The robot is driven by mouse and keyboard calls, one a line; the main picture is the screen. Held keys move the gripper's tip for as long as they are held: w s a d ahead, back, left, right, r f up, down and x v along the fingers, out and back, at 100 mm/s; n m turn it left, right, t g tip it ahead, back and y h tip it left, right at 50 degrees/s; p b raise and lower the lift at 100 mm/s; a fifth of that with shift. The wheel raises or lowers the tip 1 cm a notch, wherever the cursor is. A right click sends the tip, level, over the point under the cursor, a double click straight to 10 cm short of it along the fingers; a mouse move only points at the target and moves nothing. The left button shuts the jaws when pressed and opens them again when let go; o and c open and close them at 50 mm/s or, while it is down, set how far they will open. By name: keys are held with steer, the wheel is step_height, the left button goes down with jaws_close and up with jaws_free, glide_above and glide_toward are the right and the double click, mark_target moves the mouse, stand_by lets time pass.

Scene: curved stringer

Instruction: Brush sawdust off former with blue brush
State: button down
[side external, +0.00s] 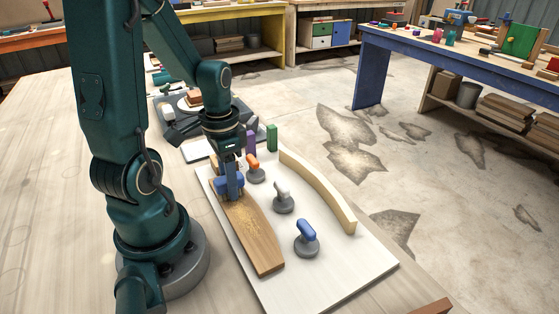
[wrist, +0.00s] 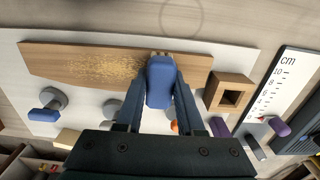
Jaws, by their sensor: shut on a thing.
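The former is a brown wooden board (side external: 262,249) with a curved edge, lying on a white base board. It also shows in the wrist view (wrist: 50,62). Pale yellow sawdust (wrist: 105,69) is scattered over its middle; it also shows in the side view (side external: 238,218). My gripper (side external: 230,176) is shut on the blue brush (wrist: 160,82), over the far end of the former in the side view.
Orange (side external: 253,162), white (side external: 283,192) and blue (side external: 305,233) handled knobs stand right of the former, then a pale curved strip (side external: 322,190). A hollow wooden block (wrist: 211,92) and a ruler (wrist: 283,82) lie right of the brush. Purple and green blocks (side external: 272,138) stand behind.

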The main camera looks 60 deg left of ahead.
mark_target(212, 158)
steer(key=shift+a, duration=2.1)
steer(key=shift+a+f, duration=0.1)
steer(key=shift+a, duration=3.15)
steer(key=shift+a+r, duration=0.3)
steer(key=shift+a, duration=0.15)
steer(key=shift+w+d+r, duration=0.1)
steer(key=shift+d, duration=1.55)
steer(key=shift+d+r, duration=0.1)
steer(key=shift+d, duration=1.55)
steer(key=shift+d+f, duration=0.2)
steer(key=shift+d, duration=1.75)
steer(key=shift+d+f, duration=0.15)
steer(key=shift+d, duration=1.75)
steer(key=shift+r, duration=3)
